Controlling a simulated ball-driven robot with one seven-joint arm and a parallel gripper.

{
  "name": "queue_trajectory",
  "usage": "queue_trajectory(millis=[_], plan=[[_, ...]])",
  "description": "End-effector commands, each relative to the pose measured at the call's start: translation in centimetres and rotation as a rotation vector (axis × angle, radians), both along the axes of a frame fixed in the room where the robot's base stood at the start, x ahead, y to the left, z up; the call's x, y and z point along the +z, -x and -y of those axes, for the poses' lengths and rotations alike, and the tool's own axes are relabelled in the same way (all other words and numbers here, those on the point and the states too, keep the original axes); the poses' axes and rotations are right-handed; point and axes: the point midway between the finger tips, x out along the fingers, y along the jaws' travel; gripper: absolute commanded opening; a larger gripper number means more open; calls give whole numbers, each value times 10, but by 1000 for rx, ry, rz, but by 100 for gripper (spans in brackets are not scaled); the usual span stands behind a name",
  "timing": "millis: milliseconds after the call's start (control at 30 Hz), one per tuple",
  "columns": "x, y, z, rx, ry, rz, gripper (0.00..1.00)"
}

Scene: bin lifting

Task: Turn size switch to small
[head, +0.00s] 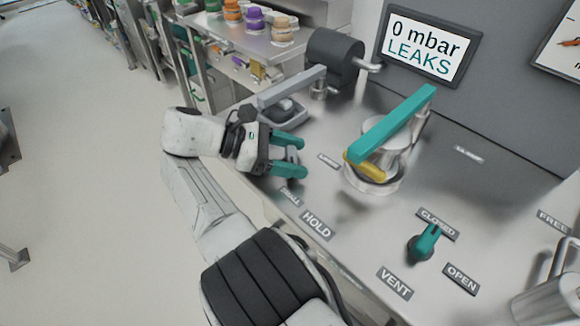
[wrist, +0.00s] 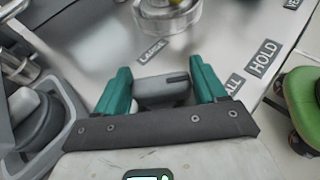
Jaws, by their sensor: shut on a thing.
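The size switch is a grey knob (wrist: 160,90) between the LARGE label (wrist: 153,50) and the SMALL label (wrist: 233,83), which is partly hidden by a finger in the wrist view. The SMALL label also shows in the head view (head: 290,197). A dark line marks the knob's right end in the wrist view. My gripper (wrist: 163,85) has its teal fingers on either side of the knob and is shut on it. In the head view my gripper (head: 301,158) largely hides the knob.
A teal-handled lever with a yellow part (head: 392,124) stands to the right of my gripper. A grey-handled clamp (head: 290,88) stands behind it. A teal knob (head: 424,241) sits by CLOSED, OPEN and VENT. The screen (head: 428,45) reads "0 mbar LEAKS".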

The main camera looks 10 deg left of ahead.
Motion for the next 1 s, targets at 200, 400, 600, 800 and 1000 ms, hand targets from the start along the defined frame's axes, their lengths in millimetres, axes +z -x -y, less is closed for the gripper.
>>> queue_trajectory(millis=[200,400,600,800,1000], plan=[[-1,-4,3,-53,-4,6,41],[0,-2,0,-66,-5,4,41],[1,-1,-2,-67,-7,1,41],[1,-1,-2,-66,-7,1,41],[1,0,-2,-66,-7,1,80]])
